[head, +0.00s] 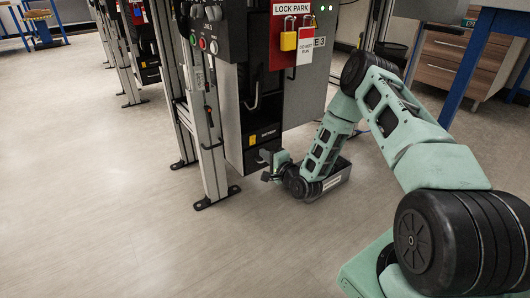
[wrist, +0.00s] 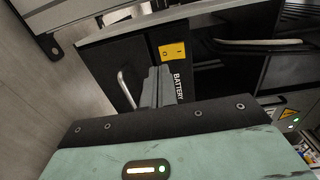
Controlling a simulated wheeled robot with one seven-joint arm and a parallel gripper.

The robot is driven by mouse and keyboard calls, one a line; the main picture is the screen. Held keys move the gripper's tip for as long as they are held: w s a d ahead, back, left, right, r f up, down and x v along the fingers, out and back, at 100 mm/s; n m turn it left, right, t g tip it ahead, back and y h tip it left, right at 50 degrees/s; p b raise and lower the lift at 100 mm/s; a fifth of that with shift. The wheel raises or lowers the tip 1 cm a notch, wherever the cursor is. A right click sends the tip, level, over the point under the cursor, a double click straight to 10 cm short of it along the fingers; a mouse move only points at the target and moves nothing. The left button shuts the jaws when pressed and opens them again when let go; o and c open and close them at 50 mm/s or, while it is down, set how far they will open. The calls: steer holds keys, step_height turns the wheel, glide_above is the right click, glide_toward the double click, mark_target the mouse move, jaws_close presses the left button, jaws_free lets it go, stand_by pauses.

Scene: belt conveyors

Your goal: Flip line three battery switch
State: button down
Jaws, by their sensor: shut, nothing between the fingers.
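The black battery unit (head: 262,137) hangs low under the grey line cabinet in the head view. Its yellow switch plate, marked O and I, shows in the wrist view (wrist: 172,51) beside the word BATTERY. Any lever on the plate is too small to make out. My gripper (head: 267,166) is low at the unit's bottom front in the head view. In the wrist view its grey fingers (wrist: 158,86) are shut and empty, just below the yellow plate and right of a bent metal handle (wrist: 126,90). I cannot tell whether they touch the unit.
A control box (head: 205,35) with buttons and an aluminium post (head: 212,150) stand left. Open floor (head: 100,200) lies at left.

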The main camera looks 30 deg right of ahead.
steer(key=s+p, duration=0.3)
steer(key=s, duration=0.6)
steer(key=shift+d+f+p, duration=0.2)
steer(key=shift+f+p, duration=0.15)
steer(key=shift+f, duration=0.05)
steer(key=shift+r, duration=0.1)
